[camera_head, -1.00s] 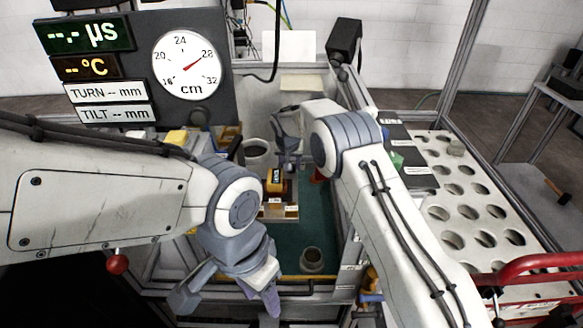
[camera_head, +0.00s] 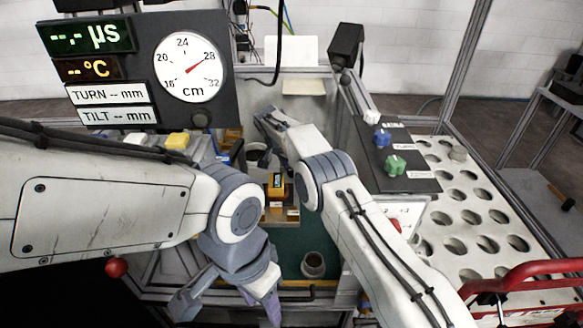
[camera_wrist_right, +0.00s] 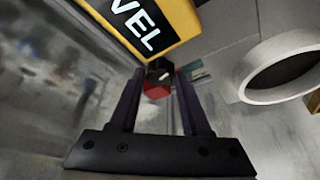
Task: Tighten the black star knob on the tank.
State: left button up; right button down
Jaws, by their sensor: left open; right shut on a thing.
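My left gripper (camera_head: 228,305) is open and empty over the tank's front left edge.
A grey ring-shaped pot (camera_head: 313,264) stands on the tank floor at the front. A panel with a blue knob (camera_head: 382,138) and a green knob (camera_head: 395,165) is on the right, beside a white rack with holes (camera_head: 470,215). A gauge panel (camera_head: 135,70) stands at back left.

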dwell(0.4)
jog(key=shift+c, duration=1.9)
grip_release()
jog(key=b+v, duration=0.1)
jog(key=v, duration=0.9)
jog(key=shift+r, duration=0.2)
jog(key=shift+s, duration=0.1)
